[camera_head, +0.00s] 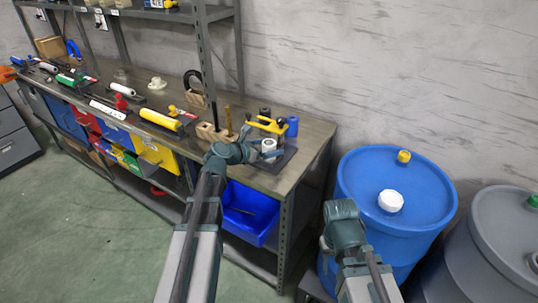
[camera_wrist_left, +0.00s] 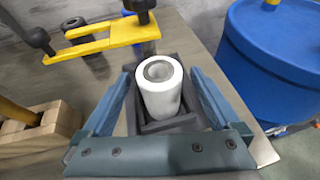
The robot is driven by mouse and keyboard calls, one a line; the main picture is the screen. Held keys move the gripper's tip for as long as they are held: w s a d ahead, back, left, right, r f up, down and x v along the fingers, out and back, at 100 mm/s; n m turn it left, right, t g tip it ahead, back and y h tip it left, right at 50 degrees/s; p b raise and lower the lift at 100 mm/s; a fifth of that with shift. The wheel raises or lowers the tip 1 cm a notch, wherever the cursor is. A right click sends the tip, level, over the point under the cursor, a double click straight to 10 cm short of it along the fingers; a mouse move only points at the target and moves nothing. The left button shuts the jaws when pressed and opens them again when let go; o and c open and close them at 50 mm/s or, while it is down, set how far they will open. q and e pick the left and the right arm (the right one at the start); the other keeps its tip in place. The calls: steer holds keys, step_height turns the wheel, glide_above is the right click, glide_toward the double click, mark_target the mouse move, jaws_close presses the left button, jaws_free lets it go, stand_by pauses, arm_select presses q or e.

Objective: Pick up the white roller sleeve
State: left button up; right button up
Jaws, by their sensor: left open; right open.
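The white roller sleeve (camera_wrist_left: 160,97) stands upright in a dark square tray (camera_wrist_left: 150,128) in the left wrist view, its hollow top facing up. In the head view the sleeve (camera_head: 268,146) is small, near the right end of the workbench. My left gripper (camera_wrist_left: 160,85) is open, with one blue-grey finger on each side of the sleeve; I cannot tell whether either finger touches it. The left gripper (camera_head: 262,150) also shows at the bench in the head view. My right gripper (camera_head: 340,228) is in front of the blue barrel, away from the sleeve; its fingers are hidden.
A yellow tool (camera_wrist_left: 115,38) with dark knobs is just behind the sleeve. A wooden block (camera_wrist_left: 40,130) stands at the left. A blue barrel (camera_head: 360,190) and a grey barrel (camera_head: 480,240) stand right of the workbench (camera_head: 310,130). Many tools lie along the bench.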

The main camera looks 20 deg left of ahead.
arm_select(q)
steer(key=shift+w+d+f, duration=0.2)
steer(key=shift+w+f, duration=0.05)
steer(key=shift+w, duration=0.2)
steer(key=shift+s, duration=0.1)
jaws_close()
steer(key=shift+r, duration=0.1)
steer(key=shift+r, duration=0.1)
